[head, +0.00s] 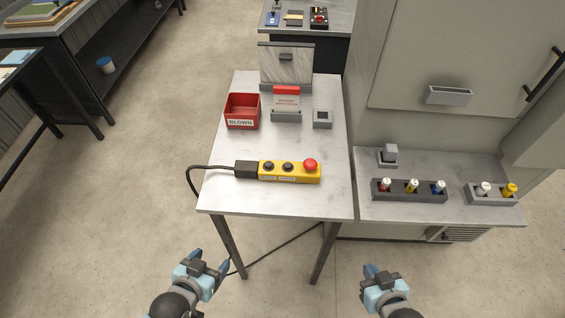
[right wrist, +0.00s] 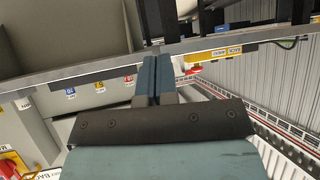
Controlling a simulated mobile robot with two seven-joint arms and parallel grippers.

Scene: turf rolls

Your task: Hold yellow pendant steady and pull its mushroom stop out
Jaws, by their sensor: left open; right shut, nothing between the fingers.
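The yellow pendant (head: 275,171) lies on the white table near its front edge, with two black buttons on top. Its red mushroom stop (head: 310,165) is at the right end. A black cable leaves its left end. My left gripper (head: 212,264) is open and empty, in front of and below the table's front edge. My right gripper (head: 372,268) is shut and empty, in front of the table to the right. In the right wrist view its two fingers (right wrist: 152,80) are together, and the yellow pendant (right wrist: 235,52) with the red stop (right wrist: 193,71) shows beyond them.
On the table (head: 230,196) behind the pendant stand a red bin (head: 242,124) labelled BLOWN, a red-and-white card holder (head: 286,116) and a small grey box (head: 322,118). A side counter (head: 390,213) on the right holds a fuse rack (head: 409,195).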

